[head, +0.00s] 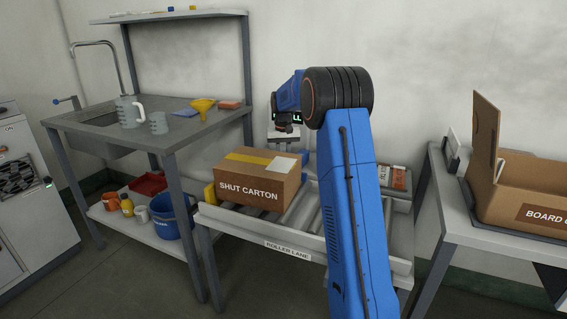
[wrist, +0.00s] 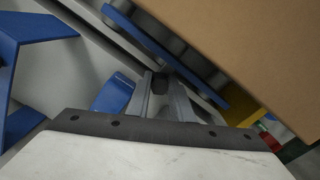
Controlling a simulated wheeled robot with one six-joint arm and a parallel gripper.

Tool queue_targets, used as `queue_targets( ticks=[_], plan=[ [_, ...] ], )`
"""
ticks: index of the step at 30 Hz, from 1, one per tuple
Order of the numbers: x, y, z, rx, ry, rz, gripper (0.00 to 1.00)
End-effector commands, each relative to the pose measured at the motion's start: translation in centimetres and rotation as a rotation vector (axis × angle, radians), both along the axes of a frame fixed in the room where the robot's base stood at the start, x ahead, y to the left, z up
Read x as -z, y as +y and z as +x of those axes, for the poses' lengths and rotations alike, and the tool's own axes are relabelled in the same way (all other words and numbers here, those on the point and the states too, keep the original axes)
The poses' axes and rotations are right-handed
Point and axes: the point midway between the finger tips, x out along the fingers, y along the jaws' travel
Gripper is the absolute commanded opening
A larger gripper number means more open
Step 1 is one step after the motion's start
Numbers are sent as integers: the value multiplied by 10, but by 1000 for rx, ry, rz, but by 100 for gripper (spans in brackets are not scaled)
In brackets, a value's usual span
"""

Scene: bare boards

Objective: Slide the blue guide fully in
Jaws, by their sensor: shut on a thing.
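The blue guide (wrist: 180,62) shows in the wrist view as a long straight rail beside the carton's edge. In the head view only a small blue part (head: 306,157) shows behind the carton. My gripper (wrist: 163,84) is in the middle of the wrist view, shut at the guide's near side; the exact part it grips is small and dark. In the head view the fingertips are hidden behind the carton and my arm. The closed brown carton (head: 256,178), marked SHUT CARTON, sits on the roller lane (head: 240,226). It also fills the upper right of the wrist view (wrist: 245,40).
A yellow block (head: 209,193) stands at the lane's left end. Bare rollers lie right of the carton. A sink bench (head: 95,130) with jugs and a funnel (head: 203,106) is at left. An open carton (head: 525,190) stands on the right table.

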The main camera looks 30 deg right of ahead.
Motion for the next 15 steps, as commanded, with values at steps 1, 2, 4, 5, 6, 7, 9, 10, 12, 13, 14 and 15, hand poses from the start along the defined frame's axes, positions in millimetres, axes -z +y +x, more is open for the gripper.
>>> queue_targets(
  ticks=[1, 2, 4, 5, 6, 7, 9, 10, 12, 13, 14, 15],
  plan=[
    [-1, 4, -3, -1, 1, 0, 0],
    [-1, 7, -5, -1, 0, 0, 0],
    [-1, 14, -10, -3, 1, 0, 0],
    [-1, 17, -12, -3, 1, 0, 0],
    [-1, 19, -14, -2, 1, 0, 0],
    [-1, 20, -15, -2, 0, 0, 0],
    [0, 20, -15, -1, 0, 0, 0],
    [0, 20, -15, -1, 0, 0, 0],
    [-1, 20, -15, -1, 0, 0, 0],
    [-1, 20, -15, -1, 0, 0, 0],
    [-1, 20, -15, -1, 0, 0, 0],
    [-1, 20, -15, 0, 0, 0, 25]
  ],
)
